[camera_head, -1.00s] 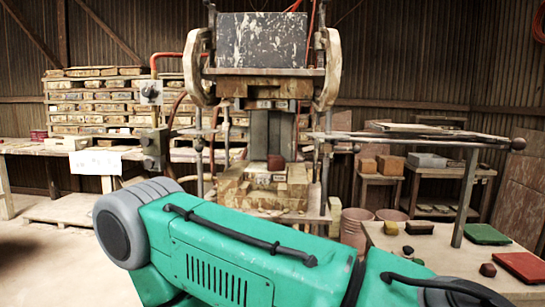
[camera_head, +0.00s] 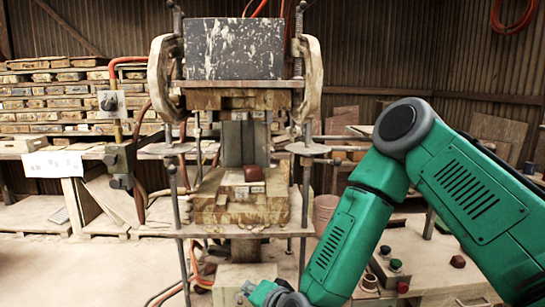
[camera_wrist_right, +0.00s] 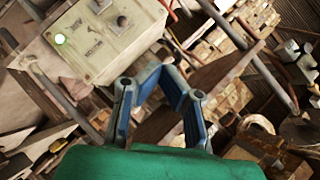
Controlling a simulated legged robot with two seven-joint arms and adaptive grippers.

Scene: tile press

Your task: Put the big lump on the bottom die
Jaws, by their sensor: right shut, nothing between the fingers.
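A dark red-brown lump (camera_head: 254,173), the largest lump I see, rests on the pale bottom die (camera_head: 238,184) of the press, towards its right side. My right gripper (camera_head: 272,294) is low at the bottom edge of the head view, in front of and below the die, apart from the lump. In the right wrist view its blue-lined fingers (camera_wrist_right: 165,78) come together with nothing between them. The lump cannot be made out clearly in that wrist view. My left gripper is not in view.
The upper press head (camera_head: 235,48) hangs above the die with open space between. A table at right holds a control box (camera_head: 372,268) with buttons and small dark lumps (camera_head: 457,261). Rods stand beside the die. Stacked tiles (camera_head: 50,95) fill the left shelves.

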